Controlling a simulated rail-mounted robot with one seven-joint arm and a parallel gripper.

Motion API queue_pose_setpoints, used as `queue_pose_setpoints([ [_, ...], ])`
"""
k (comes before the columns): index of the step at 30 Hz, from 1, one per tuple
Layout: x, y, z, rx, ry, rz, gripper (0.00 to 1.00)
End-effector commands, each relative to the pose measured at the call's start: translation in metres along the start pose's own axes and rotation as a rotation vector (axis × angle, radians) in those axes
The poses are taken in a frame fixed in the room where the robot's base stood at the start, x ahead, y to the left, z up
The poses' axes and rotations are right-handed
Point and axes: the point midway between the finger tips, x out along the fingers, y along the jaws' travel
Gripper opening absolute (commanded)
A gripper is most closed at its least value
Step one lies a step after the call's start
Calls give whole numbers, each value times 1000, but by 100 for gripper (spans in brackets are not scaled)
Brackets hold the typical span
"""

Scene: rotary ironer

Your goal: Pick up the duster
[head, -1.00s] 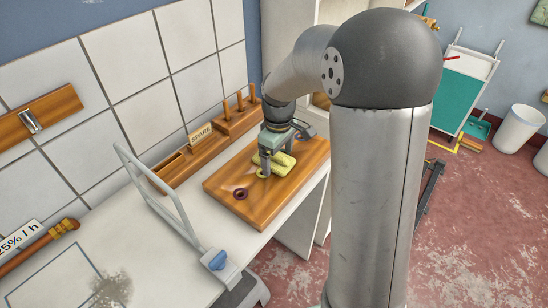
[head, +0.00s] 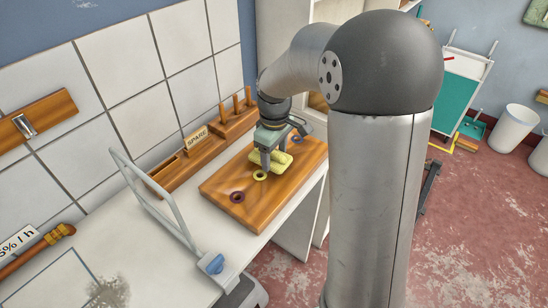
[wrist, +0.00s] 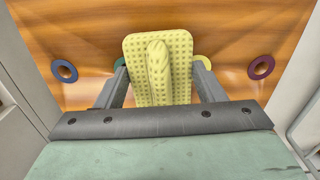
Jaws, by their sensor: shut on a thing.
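The duster is a pale yellow, dimpled pad with a raised grip along its middle. In the head view the duster (head: 284,165) is between the fingers of my gripper (head: 274,158), over the wooden board (head: 220,190). In the wrist view the duster (wrist: 180,75) fills the space between my gripper's (wrist: 163,85) two grey fingers, which close on its sides. It appears slightly above the board, though the gap is hard to judge. Part of the duster is hidden behind the near finger in the head view.
The board bears a purple ring (head: 237,197), a yellow ring (head: 260,176) and a blue ring (head: 298,139); a green ring (wrist: 119,64) is partly hidden. A wooden rack with pegs (head: 235,117) and a SPARE sign (head: 195,138) stands behind. A grey metal frame (head: 150,200) stands at the left.

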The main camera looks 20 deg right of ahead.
Motion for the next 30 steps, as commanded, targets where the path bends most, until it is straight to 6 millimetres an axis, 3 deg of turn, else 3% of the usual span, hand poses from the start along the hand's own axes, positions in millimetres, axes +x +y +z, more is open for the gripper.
queue_pose_setpoints([
  [2,-15,0,0,0,4,4,41],
  [10,-75,-46,26,0,6,5,41],
  [19,-101,-104,58,-1,3,2,41],
  [30,-112,-123,69,1,-1,-1,41],
])
